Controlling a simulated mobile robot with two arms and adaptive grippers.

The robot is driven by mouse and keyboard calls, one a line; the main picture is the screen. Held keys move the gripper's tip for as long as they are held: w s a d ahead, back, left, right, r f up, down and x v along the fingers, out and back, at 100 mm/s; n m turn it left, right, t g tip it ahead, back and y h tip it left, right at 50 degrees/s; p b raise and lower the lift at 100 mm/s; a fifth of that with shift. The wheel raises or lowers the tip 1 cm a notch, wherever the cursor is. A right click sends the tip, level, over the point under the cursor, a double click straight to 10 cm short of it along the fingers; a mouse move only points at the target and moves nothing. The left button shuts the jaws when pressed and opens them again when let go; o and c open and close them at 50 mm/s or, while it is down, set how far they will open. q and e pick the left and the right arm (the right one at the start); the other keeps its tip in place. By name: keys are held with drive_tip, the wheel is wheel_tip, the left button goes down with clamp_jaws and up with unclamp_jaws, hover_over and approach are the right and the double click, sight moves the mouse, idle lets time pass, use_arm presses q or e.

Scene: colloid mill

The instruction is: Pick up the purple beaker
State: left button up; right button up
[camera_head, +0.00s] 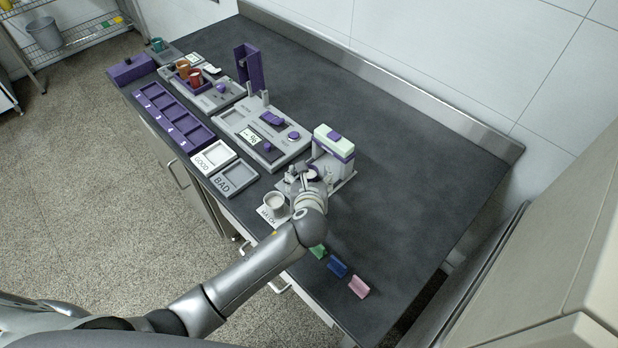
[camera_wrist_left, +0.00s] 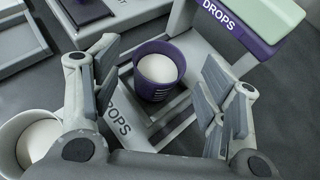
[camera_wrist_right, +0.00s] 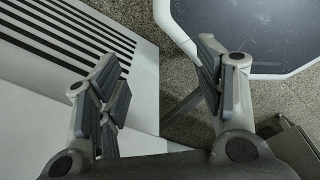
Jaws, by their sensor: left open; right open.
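In the left wrist view the purple beaker (camera_wrist_left: 160,91), with white contents, stands upright on the grey base of the DROPS device (camera_wrist_left: 232,30). My left gripper (camera_wrist_left: 158,85) is open, with one finger on each side of the beaker. A gap shows on both sides. In the head view my left gripper (camera_head: 306,178) is at the front of the device (camera_head: 333,142) and hides most of the beaker. My right gripper (camera_wrist_right: 158,85) is open and empty in the right wrist view, away from the counter things.
A white cup (camera_head: 274,202) stands on a labelled pad close beside my left gripper; it also shows in the left wrist view (camera_wrist_left: 38,140). Green, blue (camera_head: 338,266) and pink (camera_head: 358,287) blocks lie near the front edge. The counter's right side (camera_head: 430,190) is clear.

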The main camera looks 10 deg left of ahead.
use_arm(q)
drive_tip(key=shift+x, duration=1.55)
drive_tip(key=c, duration=1.1)
